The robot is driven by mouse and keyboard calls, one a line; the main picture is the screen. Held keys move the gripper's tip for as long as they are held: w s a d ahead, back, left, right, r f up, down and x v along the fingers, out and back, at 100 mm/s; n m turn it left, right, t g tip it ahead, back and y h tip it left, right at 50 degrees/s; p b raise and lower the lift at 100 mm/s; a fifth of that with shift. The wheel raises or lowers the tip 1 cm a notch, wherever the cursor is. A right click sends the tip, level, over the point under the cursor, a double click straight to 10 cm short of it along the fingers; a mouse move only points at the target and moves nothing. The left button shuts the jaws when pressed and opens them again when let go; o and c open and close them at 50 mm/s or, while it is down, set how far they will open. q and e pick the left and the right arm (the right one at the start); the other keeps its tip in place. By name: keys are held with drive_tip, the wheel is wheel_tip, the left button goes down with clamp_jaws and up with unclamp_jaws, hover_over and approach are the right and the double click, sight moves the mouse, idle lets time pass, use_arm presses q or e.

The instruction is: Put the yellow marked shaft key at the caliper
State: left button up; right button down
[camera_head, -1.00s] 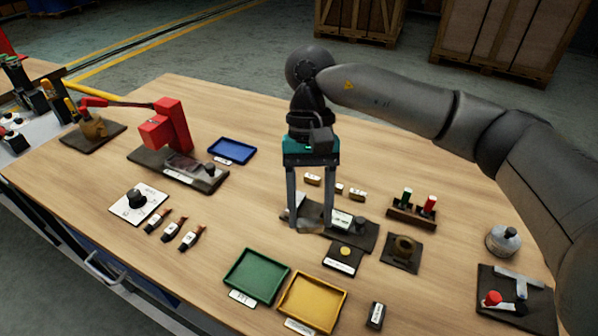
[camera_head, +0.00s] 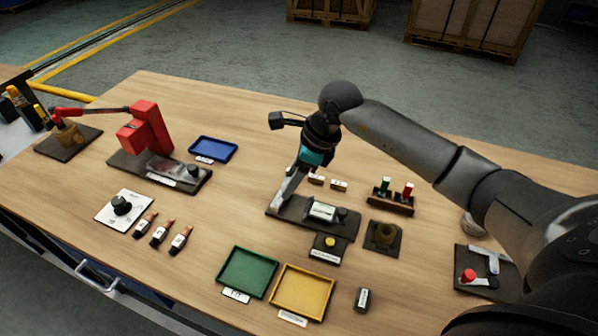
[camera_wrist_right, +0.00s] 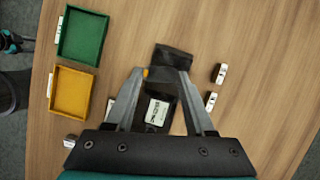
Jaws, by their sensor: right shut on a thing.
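My right gripper (camera_head: 275,205) is low over the left end of a dark base (camera_head: 343,232). In the wrist view the jaws (camera_wrist_right: 160,74) are shut on a dark piece with an orange-yellow spot (camera_wrist_right: 146,73) at the left finger, which I take for the yellow marked shaft key. Most of the key is hard to make out against the dark base. The likely caliper, with a pale display (camera_head: 322,211), sits on this base just right of the fingers; its display also shows in the wrist view (camera_wrist_right: 157,112). I cannot tell whether the key touches it. My left gripper is out of view.
Two small labelled blocks (camera_head: 316,180) (camera_head: 339,185) lie behind the base. A yellow-button pad (camera_head: 330,243) stands in front, with green (camera_head: 248,271) and yellow (camera_head: 302,291) trays nearer. A ring-shaped part (camera_head: 385,234) is to the right. Bare wood lies left of the base.

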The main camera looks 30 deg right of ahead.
sight(293, 207)
drive_tip(key=shift+w+d+f+m+t+h, duration=0.15)
drive_tip(key=shift+d+m+h, duration=0.05)
drive_tip(key=shift+d+m, duration=0.4)
drive_tip(key=shift+w+d+f+m+t+h, duration=0.1)
drive_tip(key=shift+w+d+m+t+h, duration=0.1)
drive_tip(key=shift+d+m, duration=0.35)
drive_tip(key=shift+a, duration=0.15)
wheel_tip(293, 207, down, 7)
drive_tip(key=b, duration=0.6)
drive_tip(key=shift+f, duration=0.15)
drive_tip(key=shift+f+b, duration=0.3)
drive_tip(key=shift+b, duration=0.1)
drive_tip(key=shift+c, duration=0.9)
unclamp_jaws()
drive_tip(key=shift+s, duration=0.1)
wheel_tip(293, 207, up, 7)
drive_tip(key=p, duration=0.5)
